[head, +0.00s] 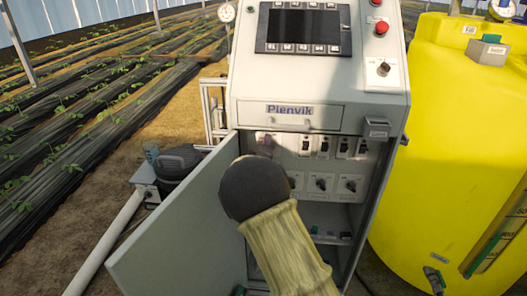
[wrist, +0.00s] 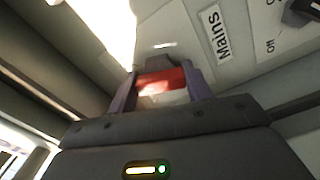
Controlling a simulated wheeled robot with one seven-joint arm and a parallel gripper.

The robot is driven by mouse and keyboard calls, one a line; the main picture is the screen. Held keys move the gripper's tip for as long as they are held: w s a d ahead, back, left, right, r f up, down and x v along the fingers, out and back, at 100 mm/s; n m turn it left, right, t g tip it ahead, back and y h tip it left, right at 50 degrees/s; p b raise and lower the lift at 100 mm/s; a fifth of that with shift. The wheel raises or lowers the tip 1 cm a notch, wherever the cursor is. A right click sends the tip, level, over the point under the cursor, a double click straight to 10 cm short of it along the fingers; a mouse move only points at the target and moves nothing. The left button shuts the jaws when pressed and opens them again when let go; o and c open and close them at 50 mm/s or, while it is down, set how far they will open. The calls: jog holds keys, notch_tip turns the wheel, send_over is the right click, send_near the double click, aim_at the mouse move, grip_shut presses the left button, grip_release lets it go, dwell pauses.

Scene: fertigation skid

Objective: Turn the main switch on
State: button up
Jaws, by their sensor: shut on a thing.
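The main switch (wrist: 163,78), a part with a red upper face and a pale lower face, sits by the "Mains" label (wrist: 218,33) in the wrist view. My gripper (wrist: 162,88) has one finger on each side of it and is shut on it. The switch's exact position, on or off, cannot be read. In the head view my own arm covers the gripper and most of the switch area, at the upper left of the panel (head: 315,166) inside the open cabinet.
The grey cabinet door (head: 175,245) stands open to the left of my arm. Rows of breakers (head: 324,146) and rotary knobs (head: 321,184) lie to the right. A red button (head: 381,28) is above. A yellow tank (head: 460,130) stands close on the right.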

jog(key=m+b, duration=0.2)
jog(key=m, duration=0.3)
jog(key=shift+f, duration=0.2)
dwell(0.5)
jog(key=o, duration=1)
jog(key=shift+c, duration=0.2)
jog(key=shift+r, duration=0.1)
jog(key=s, duration=1.7)
jog(key=shift+s+a, duration=0.25)
jog(key=shift+a, duration=0.05)
